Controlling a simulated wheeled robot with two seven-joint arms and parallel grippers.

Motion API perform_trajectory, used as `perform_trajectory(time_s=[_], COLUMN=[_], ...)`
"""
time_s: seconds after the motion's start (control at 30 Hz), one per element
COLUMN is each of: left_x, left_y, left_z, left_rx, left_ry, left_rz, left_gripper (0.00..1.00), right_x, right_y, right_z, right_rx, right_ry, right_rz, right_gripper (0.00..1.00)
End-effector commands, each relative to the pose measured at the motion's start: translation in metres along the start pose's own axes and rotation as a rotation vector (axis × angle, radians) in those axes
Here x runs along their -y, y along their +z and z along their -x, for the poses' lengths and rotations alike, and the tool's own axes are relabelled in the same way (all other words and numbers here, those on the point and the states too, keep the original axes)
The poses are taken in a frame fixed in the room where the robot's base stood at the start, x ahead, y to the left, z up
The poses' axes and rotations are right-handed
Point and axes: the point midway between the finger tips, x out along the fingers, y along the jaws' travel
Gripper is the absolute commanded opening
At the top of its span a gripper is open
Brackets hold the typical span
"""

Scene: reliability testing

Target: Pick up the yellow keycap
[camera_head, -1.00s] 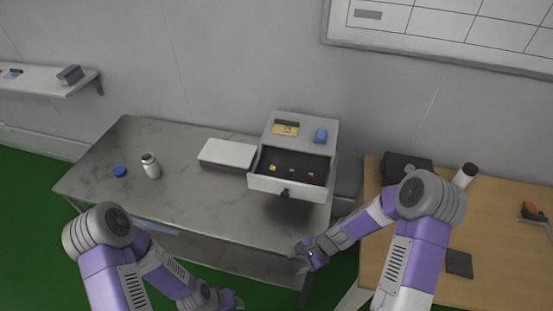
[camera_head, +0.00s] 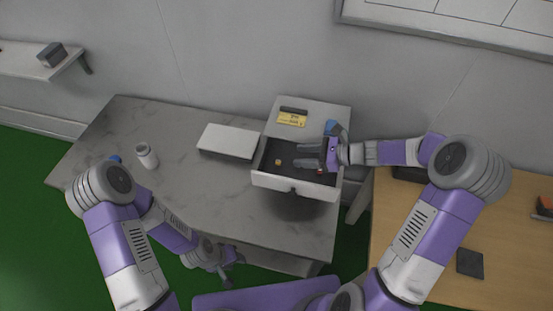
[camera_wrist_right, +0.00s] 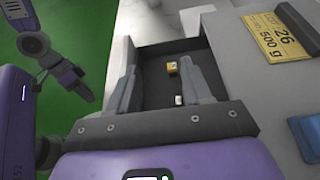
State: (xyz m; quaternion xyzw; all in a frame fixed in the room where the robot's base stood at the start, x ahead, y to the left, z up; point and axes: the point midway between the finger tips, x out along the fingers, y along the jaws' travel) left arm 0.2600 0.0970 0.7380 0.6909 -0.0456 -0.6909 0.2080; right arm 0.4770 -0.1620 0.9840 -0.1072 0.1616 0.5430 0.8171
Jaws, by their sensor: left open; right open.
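The small yellow keycap (camera_head: 278,162) lies on the dark floor of the open drawer (camera_head: 296,187). In the right wrist view the yellow keycap (camera_wrist_right: 172,67) shows between the finger lines, nearer the right finger. A white keycap (camera_wrist_right: 179,99) lies nearer the palm. My right gripper (camera_head: 299,155) is open and empty, over the drawer, its fingers pointing left toward the yellow keycap and apart from it. It partly hides the drawer's right side, where a reddish keycap (camera_head: 320,171) just shows. My left gripper (camera_head: 229,278) is open and low in front of the grey table.
The drawer unit carries a yellow label (camera_head: 292,119) and a blue object (camera_head: 333,128) on top, close to my right gripper. A white box (camera_head: 228,141) stands left of it. A white bottle (camera_head: 147,156) stands farther left on the table. The drawer walls surround the keycaps.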

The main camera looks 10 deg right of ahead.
Motion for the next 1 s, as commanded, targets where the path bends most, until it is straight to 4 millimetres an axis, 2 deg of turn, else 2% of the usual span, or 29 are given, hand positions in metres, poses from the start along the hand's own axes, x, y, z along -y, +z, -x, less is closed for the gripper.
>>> perform_trajectory(time_s=[0.03,0.1,0.3,0.67,1.0], left_x=[0.005,0.008,0.015,0.017,0.021], left_y=[-0.001,-0.001,-0.002,-0.002,-0.003], left_z=[-0.013,-0.022,-0.039,-0.046,-0.057], left_rx=[0.0,0.0,-0.001,-0.001,-0.001], left_ry=[0.0,0.0,0.0,0.0,0.0], left_rz=[0.0,0.0,0.0,0.0,0.0], left_gripper=[0.43,0.43,0.43,0.43,0.43], right_x=[0.0,0.0,0.0,0.001,0.007], right_y=[-0.013,-0.022,-0.039,-0.042,-0.049], right_z=[-0.005,-0.009,-0.017,-0.046,-0.09], right_rx=[-0.001,-0.001,-0.002,-0.001,-0.002], right_ry=[0.0,0.0,0.001,0.003,0.002], right_rz=[0.0,0.001,0.001,0.001,0.003], right_gripper=[0.49,0.49,0.49,0.49,0.49])
